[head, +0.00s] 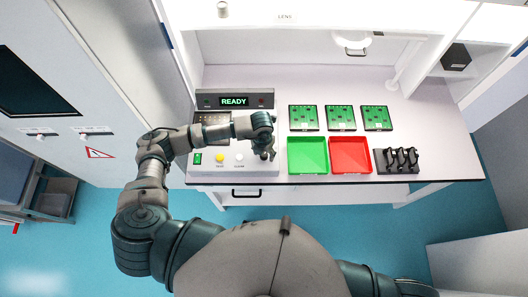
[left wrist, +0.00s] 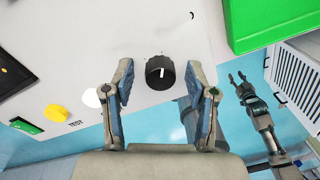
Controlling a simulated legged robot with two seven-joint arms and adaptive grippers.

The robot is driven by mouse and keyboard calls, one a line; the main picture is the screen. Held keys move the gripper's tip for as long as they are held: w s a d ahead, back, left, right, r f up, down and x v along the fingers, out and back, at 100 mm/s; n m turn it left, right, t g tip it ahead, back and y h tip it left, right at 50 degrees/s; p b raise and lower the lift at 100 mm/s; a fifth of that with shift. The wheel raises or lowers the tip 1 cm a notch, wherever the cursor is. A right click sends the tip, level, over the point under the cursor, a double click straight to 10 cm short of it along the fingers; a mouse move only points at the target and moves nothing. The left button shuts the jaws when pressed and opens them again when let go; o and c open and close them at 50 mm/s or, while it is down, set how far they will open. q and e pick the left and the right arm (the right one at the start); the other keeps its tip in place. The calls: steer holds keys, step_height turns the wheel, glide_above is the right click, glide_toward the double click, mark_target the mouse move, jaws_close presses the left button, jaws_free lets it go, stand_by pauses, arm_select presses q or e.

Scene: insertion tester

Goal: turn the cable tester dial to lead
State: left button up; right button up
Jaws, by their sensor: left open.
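The cable tester (head: 205,175) is a grey-white console at the left of the bench, and its screen (head: 233,101) reads READY. Its dial (left wrist: 158,73) is a black round knob with a white pointer line, seen in the left wrist view. My left gripper (head: 265,153) is over the tester's right front. In the left wrist view the left gripper (left wrist: 161,64) is open, with one finger on each side of the dial and gaps showing. Dial position labels are not readable. My right gripper (left wrist: 238,82) hangs away from the bench, fingers apart.
A yellow button (head: 220,158) and a white button (head: 239,157) are on the tester. Right of it are a green tray (head: 307,155), a red tray (head: 350,155), several green circuit boards (head: 340,118) behind, and a black holder (head: 397,161).

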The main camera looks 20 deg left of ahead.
arm_select(q)
steer(key=shift+c, duration=0.2)
jaws_close()
steer(key=n+p, duration=0.1)
steer(key=n, duration=0.4)
steer(key=shift+n, duration=0.3)
steer(key=n+p, duration=0.1)
steer(key=n, duration=0.5)
steer(key=shift+s+a+t+p, duration=0.1)
steer(key=shift+t+p, duration=0.2)
steer(key=shift+n, duration=0.3)
steer(key=shift+o, duration=0.2)
jaws_free()
